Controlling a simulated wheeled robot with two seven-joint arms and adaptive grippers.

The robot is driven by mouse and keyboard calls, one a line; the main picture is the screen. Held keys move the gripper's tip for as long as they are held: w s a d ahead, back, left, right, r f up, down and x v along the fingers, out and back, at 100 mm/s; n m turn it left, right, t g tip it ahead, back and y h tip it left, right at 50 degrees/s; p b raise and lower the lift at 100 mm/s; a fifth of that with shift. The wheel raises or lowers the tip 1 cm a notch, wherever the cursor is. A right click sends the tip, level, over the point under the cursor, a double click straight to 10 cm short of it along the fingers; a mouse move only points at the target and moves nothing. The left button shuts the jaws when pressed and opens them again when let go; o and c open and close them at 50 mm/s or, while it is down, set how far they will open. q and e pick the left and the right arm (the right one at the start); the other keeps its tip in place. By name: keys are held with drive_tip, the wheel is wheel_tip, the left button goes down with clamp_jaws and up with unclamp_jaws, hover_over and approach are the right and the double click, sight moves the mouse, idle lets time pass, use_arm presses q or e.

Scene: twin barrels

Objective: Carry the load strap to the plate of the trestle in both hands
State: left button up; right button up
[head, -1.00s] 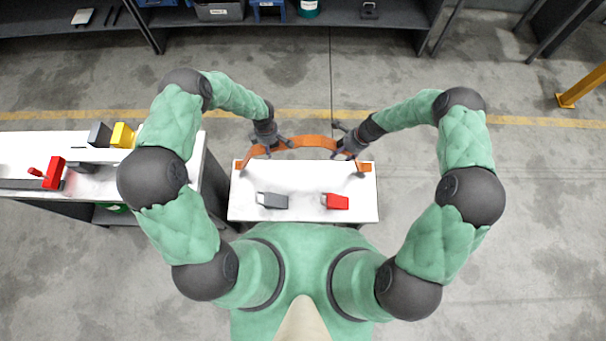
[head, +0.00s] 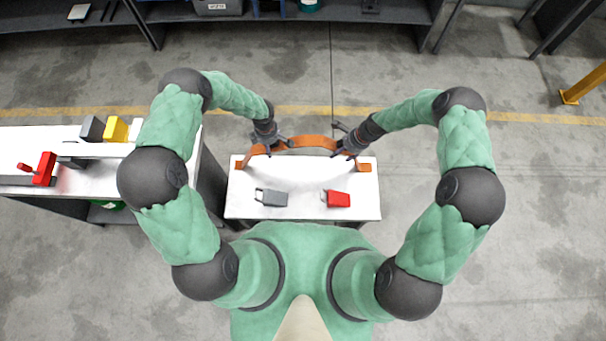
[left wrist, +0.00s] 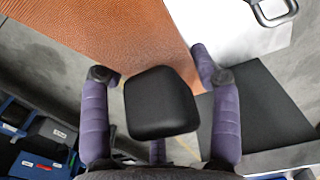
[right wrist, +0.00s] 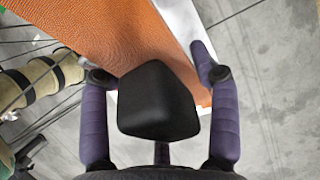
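The load strap (head: 308,141) is a wide orange-brown band, bowed across the back of the white plate (head: 300,178) in the head view. Its ends hang near the plate's back left and back right; I cannot tell whether they touch it. My left gripper (head: 272,144) is shut on the strap's left part, and my right gripper (head: 346,149) on its right part. The strap fills much of the left wrist view (left wrist: 120,35) and crosses the right wrist view (right wrist: 120,38), behind the dark fingertip pads. The trestle below the plate is mostly hidden.
A grey clamp-like piece (head: 272,198) and a red one (head: 337,199) lie on the plate's front half. A white bench (head: 100,180) at left carries a red vise (head: 44,168) and yellow and grey blocks. Dark shelving stands at the back.

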use_arm(q)
drive_tip(key=shift+o, duration=1.4)
drive_tip(key=shift+w+r, duration=0.1)
use_arm(e)
drive_tip(key=shift+o, duration=1.3)
drive_tip(key=shift+s, duration=0.1)
use_arm(q)
wheel_tip(320, 180, up, 12)
drive_tip(key=shift+f, duration=0.1)
use_arm(e)
drive_tip(key=shift+r, duration=0.1)
drive_tip(key=v, duration=1.2)
